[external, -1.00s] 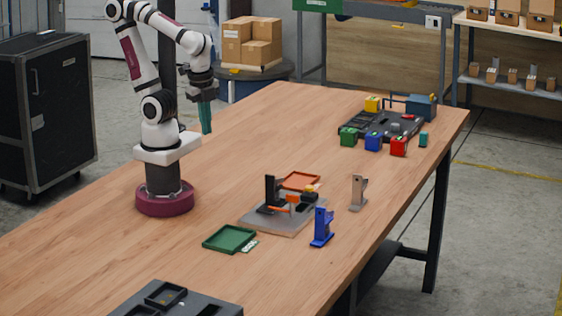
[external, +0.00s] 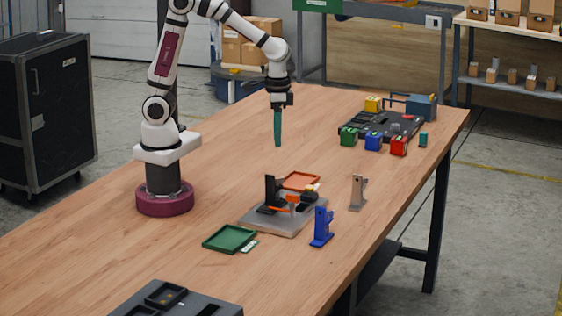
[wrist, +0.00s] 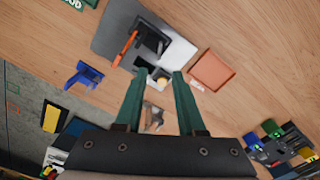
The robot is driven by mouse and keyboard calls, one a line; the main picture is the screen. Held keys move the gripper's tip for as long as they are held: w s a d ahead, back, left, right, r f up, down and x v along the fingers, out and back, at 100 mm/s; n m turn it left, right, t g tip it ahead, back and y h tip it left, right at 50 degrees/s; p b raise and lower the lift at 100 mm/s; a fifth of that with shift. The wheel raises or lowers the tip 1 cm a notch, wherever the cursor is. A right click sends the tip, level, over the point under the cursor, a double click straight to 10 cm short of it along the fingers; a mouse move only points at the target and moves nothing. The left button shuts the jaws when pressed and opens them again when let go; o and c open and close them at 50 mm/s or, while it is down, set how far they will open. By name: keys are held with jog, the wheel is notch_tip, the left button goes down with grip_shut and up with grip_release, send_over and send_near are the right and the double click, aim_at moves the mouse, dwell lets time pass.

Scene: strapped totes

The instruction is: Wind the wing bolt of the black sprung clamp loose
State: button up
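The black clamp (external: 270,188) stands upright on a grey plate (external: 265,224) at the middle of the table. It also shows in the wrist view (wrist: 152,36), with an orange bar-like part (wrist: 125,48) beside it and a small yellowish knob (wrist: 163,79) near its end. I cannot make out clearly which piece is the wing bolt. My gripper (external: 278,145) points down, in the air above and behind the plate. In the wrist view its two teal fingers (wrist: 159,78) are apart, with nothing held between them.
A black board (external: 385,125) with coloured blocks is at the far right.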

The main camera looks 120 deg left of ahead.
aim_at(277, 180)
notch_tip(277, 180, down, 11)
jog(key=shift+r, duration=0.15)
grip_shut()
